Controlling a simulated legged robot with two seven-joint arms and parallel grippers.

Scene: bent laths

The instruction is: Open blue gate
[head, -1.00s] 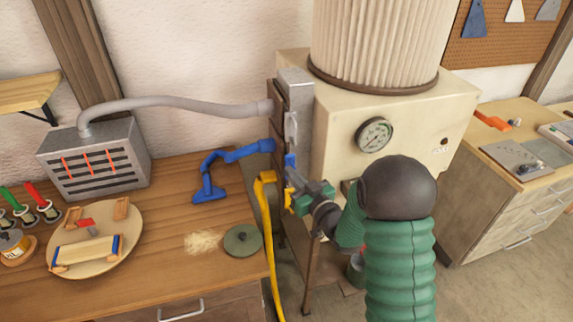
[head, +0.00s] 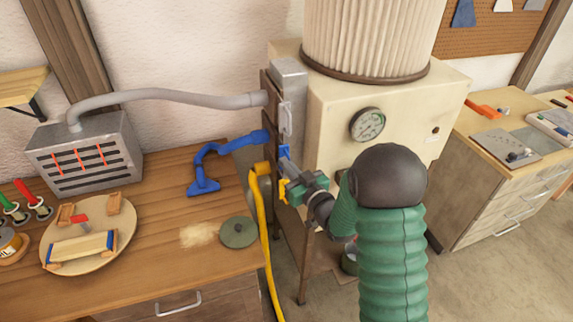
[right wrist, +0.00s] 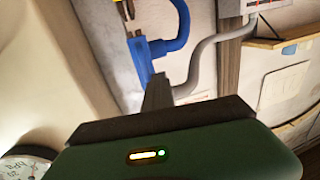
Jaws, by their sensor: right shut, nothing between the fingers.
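The blue gate (head: 284,152) is a small blue tab on the left side of the cream machine, beside the end of the blue hose (head: 215,150). My right gripper (head: 287,184) is at that side of the machine, just below the blue tab, with its fingers shut and empty. In the right wrist view, the shut fingers (right wrist: 158,92) point at a blue piece (right wrist: 141,62), very close to it; I cannot tell whether they touch. A yellow tab (head: 283,194) is just below the gripper. My left gripper is out of view.
A grey gate (head: 286,118) sits above the blue one, by the grey hose (head: 170,97). A yellow hose (head: 264,225) hangs at the bench edge. The cream machine (head: 330,95) carries a gauge (head: 367,124).

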